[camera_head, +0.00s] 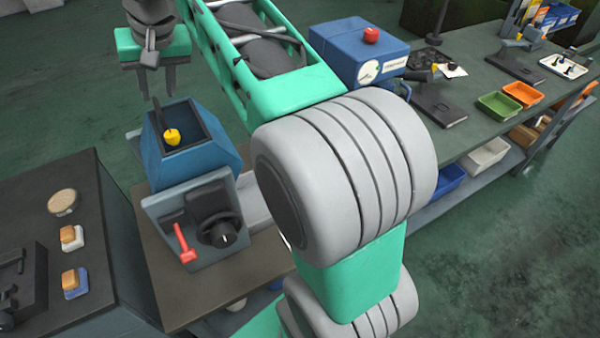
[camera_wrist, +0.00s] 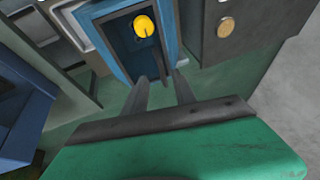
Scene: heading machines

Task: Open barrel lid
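A blue, faceted machine housing (camera_head: 163,172) stands on the brown table, with a dark recessed panel in its top. A yellow knob (camera_head: 172,137) sits on that panel. I cannot tell for sure which part is the barrel lid. My gripper (camera_head: 157,94) is above and behind the housing, fingers pointing down, open and empty. In the wrist view, my gripper (camera_wrist: 160,77) shows two separated fingers in front of the blue frame (camera_wrist: 171,43). The yellow knob (camera_wrist: 144,26) lies beyond the fingertips, apart from them.
A grey unit with a black handwheel (camera_head: 221,231) and a red lever (camera_head: 184,243) stands in front of the housing. A dark cabinet (camera_head: 100,230) is at left. The workbench (camera_head: 470,120) at right holds a blue box (camera_head: 357,50) with a red button and several bins.

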